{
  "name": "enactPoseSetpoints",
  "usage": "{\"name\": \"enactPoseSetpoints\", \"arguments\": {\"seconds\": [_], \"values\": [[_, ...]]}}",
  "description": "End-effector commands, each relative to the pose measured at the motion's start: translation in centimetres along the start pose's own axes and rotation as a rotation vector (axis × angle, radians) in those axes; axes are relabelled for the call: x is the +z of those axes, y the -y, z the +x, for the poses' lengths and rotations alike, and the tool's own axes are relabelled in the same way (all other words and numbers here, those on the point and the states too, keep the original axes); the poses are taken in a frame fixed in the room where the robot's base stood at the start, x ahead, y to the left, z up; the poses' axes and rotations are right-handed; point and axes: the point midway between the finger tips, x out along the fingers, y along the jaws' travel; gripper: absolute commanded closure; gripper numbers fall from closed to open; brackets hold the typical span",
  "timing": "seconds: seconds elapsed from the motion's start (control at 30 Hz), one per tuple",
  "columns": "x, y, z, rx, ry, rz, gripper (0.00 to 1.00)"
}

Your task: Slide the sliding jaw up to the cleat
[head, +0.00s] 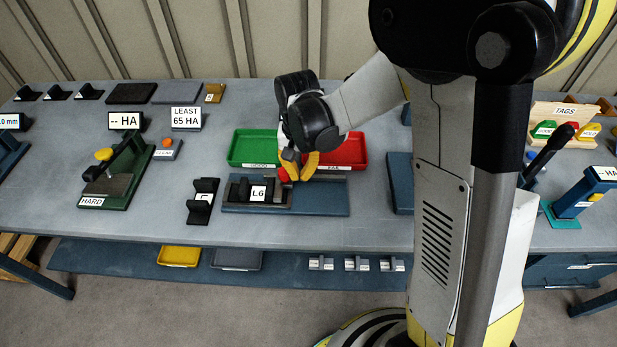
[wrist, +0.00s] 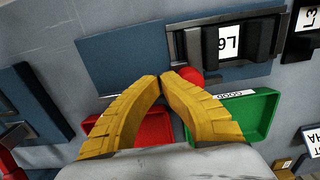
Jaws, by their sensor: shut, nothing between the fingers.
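A blue base plate (head: 320,203) lies near the table's front edge. On its left part sits a black cleated piece labelled L6 (head: 240,192), which also shows in the wrist view (wrist: 262,38). A grey strip, which looks like the sliding jaw (wrist: 190,47), stands beside it with a red knob (wrist: 190,76). I cannot tell whether jaw and cleat touch. My gripper (wrist: 162,77) is shut and empty. Its yellow fingertips are right beside the red knob, on the side away from the L6 label; contact is unclear. In the head view the knob (head: 283,174) is partly hidden by the fingers.
A green GOOD tray (head: 247,148) and a red FAIL tray (head: 350,152) stand behind the plate. Another labelled black piece (head: 203,200) is at its left. A blue block (head: 399,182) stands to the right. The plate's right part is bare.

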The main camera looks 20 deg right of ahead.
Motion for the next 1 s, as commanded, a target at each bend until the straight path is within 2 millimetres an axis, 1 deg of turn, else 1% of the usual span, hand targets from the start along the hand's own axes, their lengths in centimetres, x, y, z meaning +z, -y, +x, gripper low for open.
{"name": "enactPoseSetpoints", "arguments": {"seconds": [0.13,0.27,1.0], "values": [[0.0,-0.3,0.1,0.001,0.000,0.000,1.00],[0.0,-0.3,-0.2,0.002,0.000,0.000,1.00],[0.0,-0.3,-6.8,0.001,0.000,0.000,1.00]]}}
